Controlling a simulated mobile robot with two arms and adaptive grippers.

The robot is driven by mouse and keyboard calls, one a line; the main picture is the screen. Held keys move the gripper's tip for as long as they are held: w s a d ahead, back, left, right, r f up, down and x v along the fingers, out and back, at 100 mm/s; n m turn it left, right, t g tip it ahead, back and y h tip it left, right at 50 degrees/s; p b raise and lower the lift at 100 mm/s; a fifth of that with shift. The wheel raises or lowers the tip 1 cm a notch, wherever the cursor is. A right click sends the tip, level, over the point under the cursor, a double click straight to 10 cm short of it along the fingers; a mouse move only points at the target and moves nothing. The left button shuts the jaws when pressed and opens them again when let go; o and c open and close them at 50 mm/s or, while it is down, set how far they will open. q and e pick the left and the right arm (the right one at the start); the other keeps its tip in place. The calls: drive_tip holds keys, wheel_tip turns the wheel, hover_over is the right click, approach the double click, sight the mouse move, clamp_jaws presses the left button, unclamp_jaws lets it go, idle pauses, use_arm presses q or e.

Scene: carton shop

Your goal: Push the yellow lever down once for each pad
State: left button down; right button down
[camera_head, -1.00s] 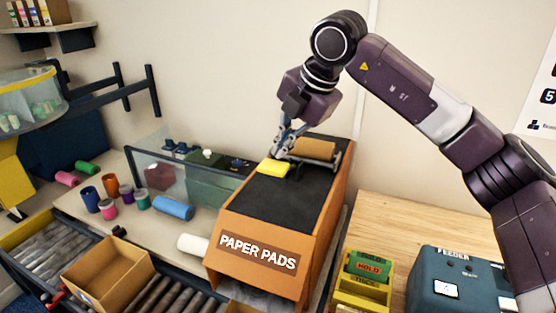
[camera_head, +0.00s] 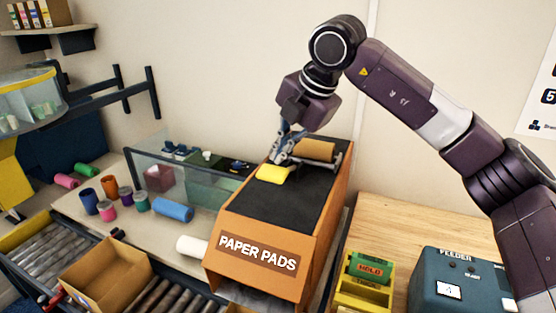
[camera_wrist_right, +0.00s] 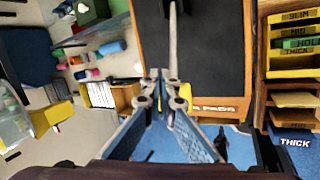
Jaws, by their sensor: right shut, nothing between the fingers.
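The orange dispenser marked PAPER PADS (camera_head: 228,228) stands in the middle of the head view, with a dark sloping top. The yellow lever (camera_head: 272,174) lies across that top near its upper end, left of a brown roll (camera_head: 316,150). My right gripper (camera_head: 277,160) is shut and empty, pointing down at the lever's back edge; it seems to touch it. My left gripper is not in view.
A yellow rack with a green HOLD card (camera_head: 370,268) and a blue FEEDER box (camera_head: 440,290) stand right of the dispenser. Several coloured spools and a blue roll (camera_head: 173,209) lie to its left. A clear panel (camera_head: 160,170) stands behind them.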

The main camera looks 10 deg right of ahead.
sight(278, 166)
drive_tip(key=shift+s+a+f+b, duration=0.15)
drive_tip(key=shift+s+f+b, duration=0.05)
drive_tip(key=shift+f+b, duration=0.35)
drive_tip(key=shift+s+a+f+b, duration=0.15)
drive_tip(key=shift+s+f+b, duration=0.05)
drive_tip(key=shift+f+b, duration=0.3)
drive_tip(key=shift+s+a+f+b, duration=0.15)
drive_tip(key=shift+s+f+b, duration=0.05)
drive_tip(key=shift+f+b, duration=0.35)
idle(1.1)
drive_tip(key=shift+r, duration=0.2)
idle(0.3)
drive_tip(key=shift+w+d+r+p, duration=0.15)
drive_tip(key=shift+w+r+p, duration=0.1)
drive_tip(key=shift+r+p, duration=0.4)
drive_tip(key=shift+w+d+r+p, duration=0.15)
drive_tip(key=shift+w+r+p, duration=0.1)
drive_tip(key=shift+r+p, duration=0.3)
drive_tip(key=shift+w+d+r+p, duration=0.15)
drive_tip(key=shift+w+r+p, duration=0.1)
drive_tip(key=shift+r+p, duration=0.7)
drive_tip(key=shift+r, duration=0.25)
drive_tip(key=shift+w+d+r, duration=0.1)
drive_tip(key=shift+w+r, duration=0.05)
drive_tip(key=shift+w+d, duration=0.15)
drive_tip(key=shift+r, duration=0.15)
